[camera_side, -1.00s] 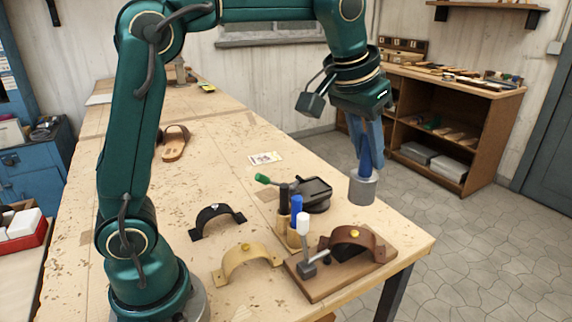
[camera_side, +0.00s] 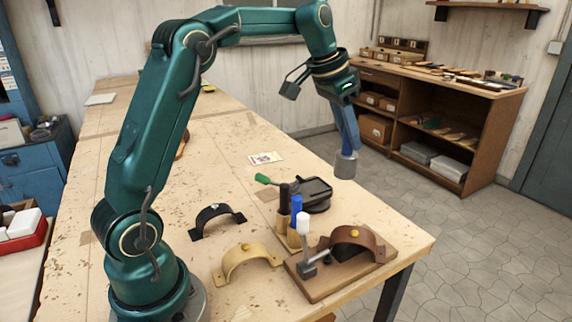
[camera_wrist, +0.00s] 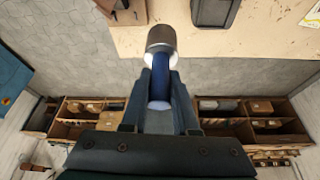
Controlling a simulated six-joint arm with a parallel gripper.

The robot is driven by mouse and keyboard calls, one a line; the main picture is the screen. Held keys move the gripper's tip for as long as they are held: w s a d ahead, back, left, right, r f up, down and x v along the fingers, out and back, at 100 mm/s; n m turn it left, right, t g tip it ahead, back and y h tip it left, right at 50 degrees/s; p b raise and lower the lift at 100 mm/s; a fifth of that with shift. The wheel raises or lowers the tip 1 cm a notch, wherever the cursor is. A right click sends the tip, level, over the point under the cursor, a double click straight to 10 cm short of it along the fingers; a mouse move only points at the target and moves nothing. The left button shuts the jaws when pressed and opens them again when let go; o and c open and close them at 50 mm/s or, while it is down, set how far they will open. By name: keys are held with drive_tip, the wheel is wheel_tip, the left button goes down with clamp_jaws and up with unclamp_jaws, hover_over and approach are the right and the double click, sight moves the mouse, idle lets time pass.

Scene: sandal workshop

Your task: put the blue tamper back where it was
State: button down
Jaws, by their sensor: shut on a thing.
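My gripper (camera_side: 346,136) is shut on the blue tamper, whose grey cylindrical head (camera_side: 345,165) hangs downward. It is held in the air beyond the bench's right edge in the side view. In the wrist view the blue handle (camera_wrist: 159,92) sits between my fingers, with the grey head (camera_wrist: 161,40) past the fingertips. A wooden holder (camera_side: 293,240) on the bench carries a black-topped tool (camera_side: 284,198) and a blue-topped tool (camera_side: 296,204). The tamper is apart from it.
A black tray-like object (camera_side: 314,192) with a green-ended handle (camera_side: 263,179) sits behind the holder. Tan (camera_side: 246,257) and black (camera_side: 216,217) straps lie left. A card (camera_side: 266,158) lies farther back.

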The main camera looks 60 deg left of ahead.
drive_tip(key=s+a+f+n, duration=0.1)
drive_tip(key=a+f+n, duration=0.1)
drive_tip(key=a, duration=0.8)
drive_tip(key=shift+n+y, duration=0.3)
drive_tip(key=shift+y, duration=0.2)
drive_tip(key=shift+w+d+f, duration=1.15)
drive_tip(key=shift+d+f, duration=0.35)
drive_tip(key=shift+f, duration=0.4)
drive_tip(key=shift+w+d+f, duration=1.2)
drive_tip(key=shift+d+f, duration=0.3)
drive_tip(key=shift+f, duration=0.45)
drive_tip(key=shift+w+d+f, duration=1.15)
drive_tip(key=shift+d+f, duration=0.35)
drive_tip(key=shift+f, duration=0.4)
drive_tip(key=c, duration=0.7)
unclamp_jaws()
drive_tip(key=shift+f, duration=0.2)
drive_tip(key=shift+r, duration=0.1)
